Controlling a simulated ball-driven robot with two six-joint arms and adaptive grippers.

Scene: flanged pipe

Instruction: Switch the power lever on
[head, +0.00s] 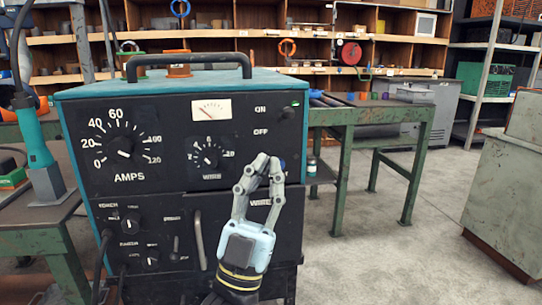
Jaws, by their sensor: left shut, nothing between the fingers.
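The welding machine (150,190) has a dark front panel and a teal casing, and it fills the left and middle of the head view. ON and OFF labels sit at the upper right of its panel. A small dark knob-like part (288,113), which looks like the power lever, is beside them, nearer the ON label, with a small green spot above it. Its exact position is hard to tell. My left gripper (269,161) points up in front of the panel, below the OFF label and apart from that part. It is shut and empty. My right gripper is not in view.
The panel also carries an AMPS dial (125,147), a WIRE dial (208,155), a gauge (211,110) and a vertical handle (199,240). A green workbench (345,125) stands behind on the right. A grey-green cabinet (510,190) is at far right. Open floor lies between them.

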